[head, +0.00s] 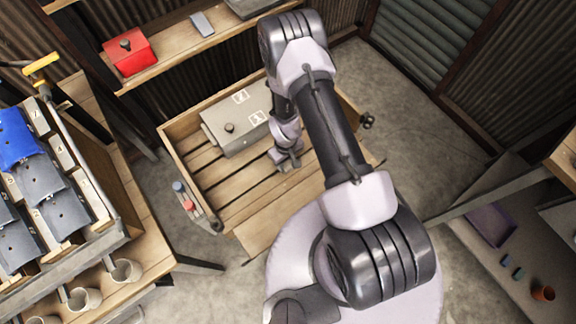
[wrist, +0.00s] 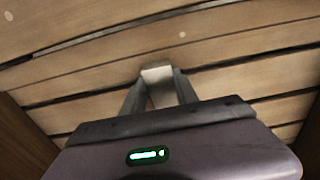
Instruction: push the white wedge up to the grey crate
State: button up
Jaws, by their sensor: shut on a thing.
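The grey crate (head: 219,118), a closed box with a dark knob and white labels, sits in the back left of a slatted wooden tray. My gripper (head: 289,161) is low over the slats, right of the crate and a little nearer the front. In the wrist view my gripper (wrist: 158,84) has its fingers on both sides of a small pale block (wrist: 157,71), which looks like the white wedge. It is shut on it, just above or on the slats; I cannot tell which. In the head view the wedge cannot be made out clearly. The crate is out of the wrist view.
The slatted tray (head: 245,194) has raised side boards and bare slats in front of the crate. A red box (head: 131,52) stands on a back shelf. A rack with grey bins and a blue one (head: 17,139) is at left. A purple tray (head: 491,224) lies at right.

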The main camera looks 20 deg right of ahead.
jog(key=shift+w+a+p, duration=0.1)
jog(key=shift+w+p, duration=0.1)
jog(key=shift+p, duration=0.65)
jog(key=shift+w+a+p, duration=0.2)
jog(key=shift+w+p, duration=0.4)
jog(key=shift+p, duration=0.6)
jog(key=shift+w+a+p, duration=0.2)
jog(key=shift+w+p, duration=0.4)
jog(key=shift+p, duration=0.6)
jog(key=shift+w+b, duration=0.25)
jog(key=shift+b, duration=0.1)
jog(key=shift+w+a+b, duration=0.2)
jog(key=shift+w+b, duration=0.35)
jog(key=shift+w, duration=0.1)
jog(key=shift+w+a+b, duration=0.25)
jog(key=shift+w+b, duration=0.35)
jog(key=shift+w+a+b, duration=0.2)
jog(key=shift+w+b, duration=0.35)
jog(key=shift+w, duration=0.1)
jog(key=shift+w+a, duration=0.15)
jog(key=shift+w, duration=0.25)
jog(key=o, duration=1.2)
jog(key=shift+r, duration=0.1)
